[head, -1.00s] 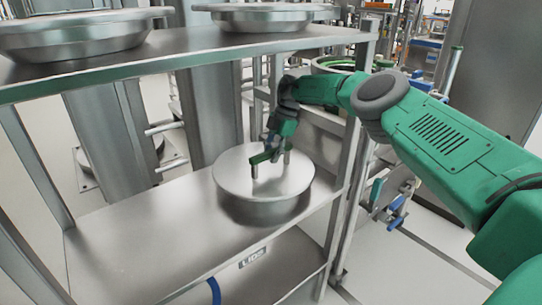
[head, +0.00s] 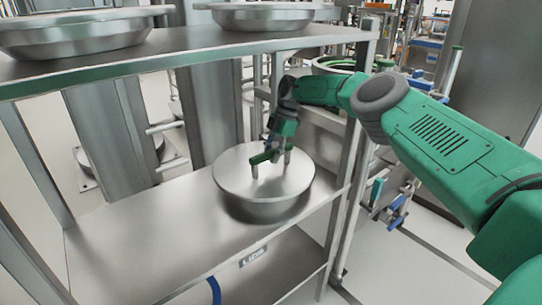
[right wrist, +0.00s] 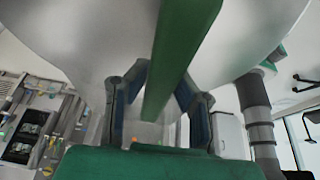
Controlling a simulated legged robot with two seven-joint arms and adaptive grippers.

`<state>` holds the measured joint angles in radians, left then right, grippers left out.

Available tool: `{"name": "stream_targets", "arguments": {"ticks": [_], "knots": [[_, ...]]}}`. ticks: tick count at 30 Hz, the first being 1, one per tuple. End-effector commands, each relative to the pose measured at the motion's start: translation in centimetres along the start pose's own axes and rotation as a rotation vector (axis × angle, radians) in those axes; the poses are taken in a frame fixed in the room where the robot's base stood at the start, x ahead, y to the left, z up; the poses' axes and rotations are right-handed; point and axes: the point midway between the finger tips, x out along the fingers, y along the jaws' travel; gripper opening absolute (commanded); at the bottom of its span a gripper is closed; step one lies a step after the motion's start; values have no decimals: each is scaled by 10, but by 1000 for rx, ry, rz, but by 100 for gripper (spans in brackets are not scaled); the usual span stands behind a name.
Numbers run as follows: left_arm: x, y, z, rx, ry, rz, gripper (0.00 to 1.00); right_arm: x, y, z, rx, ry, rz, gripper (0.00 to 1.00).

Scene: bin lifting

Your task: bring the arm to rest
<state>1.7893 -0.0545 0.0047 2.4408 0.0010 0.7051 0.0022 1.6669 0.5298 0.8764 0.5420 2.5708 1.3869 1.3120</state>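A round metal lid (head: 228,182) lies flat on the lower shelf. It has a green bar handle on short posts, and the bar also shows in the right wrist view (right wrist: 172,70). My right gripper (head: 272,152) is at this handle, above the lid. In the right wrist view its two fingers (right wrist: 160,100) stand on either side of the green bar with pale gaps beside it, so it looks open. Whether the fingertips touch the bar is hard to tell. My left gripper is not in view.
The metal shelf (head: 150,240) carries a "Lids" label (head: 254,257), with bare room left of the lid. Its upper shelf (head: 200,46) holds two metal basins (head: 75,38) (head: 265,17). A rack post (head: 347,165) stands close to my right forearm. Pipes and valves (head: 385,200) are at the right.

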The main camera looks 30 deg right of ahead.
Motion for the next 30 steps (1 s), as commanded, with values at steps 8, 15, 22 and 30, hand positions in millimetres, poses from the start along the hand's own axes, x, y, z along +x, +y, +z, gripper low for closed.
{"name": "stream_targets", "arguments": {"ticks": [8,15,22,30], "knots": [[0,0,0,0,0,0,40,0,0,1,2,-1,0,44],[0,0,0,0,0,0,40,2,-1,1,2,-4,-5,44],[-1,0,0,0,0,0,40,-2,-2,14,-18,-45,3,44],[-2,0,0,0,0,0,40,-16,-4,72,-147,-247,11,44]]}}
